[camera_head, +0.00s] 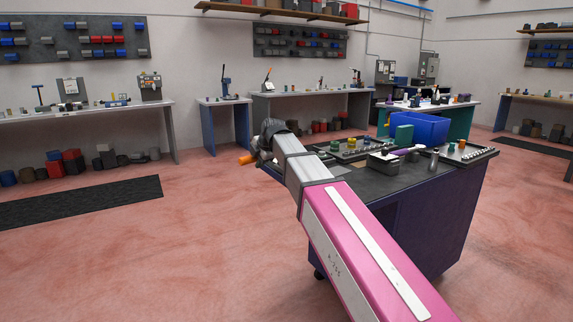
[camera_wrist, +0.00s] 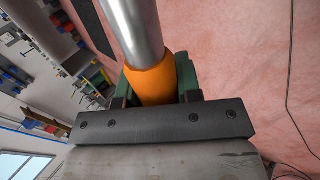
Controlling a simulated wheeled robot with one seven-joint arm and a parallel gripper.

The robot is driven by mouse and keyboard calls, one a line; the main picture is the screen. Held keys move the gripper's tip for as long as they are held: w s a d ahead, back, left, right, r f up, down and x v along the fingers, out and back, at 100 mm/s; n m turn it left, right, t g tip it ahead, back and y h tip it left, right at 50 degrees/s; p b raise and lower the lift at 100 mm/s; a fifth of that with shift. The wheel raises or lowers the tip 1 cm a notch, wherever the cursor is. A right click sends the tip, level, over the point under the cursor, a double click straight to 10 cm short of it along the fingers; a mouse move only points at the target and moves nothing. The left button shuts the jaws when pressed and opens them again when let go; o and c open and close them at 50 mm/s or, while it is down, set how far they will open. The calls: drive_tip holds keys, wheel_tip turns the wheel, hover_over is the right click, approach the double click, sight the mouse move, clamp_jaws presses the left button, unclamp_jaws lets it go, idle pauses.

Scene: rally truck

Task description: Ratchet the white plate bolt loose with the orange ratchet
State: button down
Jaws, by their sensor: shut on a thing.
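My gripper (camera_wrist: 155,88) is shut on the orange ratchet. In the wrist view its green-lined fingers press on both sides of the orange grip (camera_wrist: 153,80), and a thick silver shaft (camera_wrist: 134,30) runs up out of frame. In the head view my gripper (camera_head: 264,147) is at the far end of my pink and grey arm, beside the cart's left end. A bit of the orange ratchet (camera_head: 247,159) sticks out to its left, over open floor. The ratchet's working head is not clear in either view. I cannot make out the white plate bolt.
Workbenches (camera_head: 80,113) line the back wall. A black mat (camera_head: 80,202) lies left on the red floor, with clear floor around the cart's left side.

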drive_tip(key=shift+s+d+n+g+y, duration=0.4)
drive_tip(key=shift+s+d+n, duration=0.45)
drive_tip(key=shift+n, duration=0.05)
drive_tip(key=shift+s+d, duration=0.1)
drive_tip(key=shift+s+d+n+g+y, duration=0.3)
drive_tip(key=shift+s+d+n+g, duration=0.35)
drive_tip(key=shift+d+n, duration=0.3)
drive_tip(key=shift+s+d+n+g, duration=0.25)
drive_tip(key=shift+s+d+n, duration=0.05)
drive_tip(key=shift+d+n, duration=0.25)
drive_tip(key=shift+s+d+n+g, duration=0.2)
drive_tip(key=shift+s+d+n, duration=0.1)
drive_tip(key=shift+d+n, duration=0.25)
drive_tip(key=shift+w+a+m+t, duration=0.25)
drive_tip(key=shift+w+a+m, duration=0.05)
drive_tip(key=shift+a+m, duration=0.3)
drive_tip(key=shift+w+a+m+t, duration=0.3)
drive_tip(key=shift+a+m, duration=0.15)
drive_tip(key=shift+a, duration=0.1)
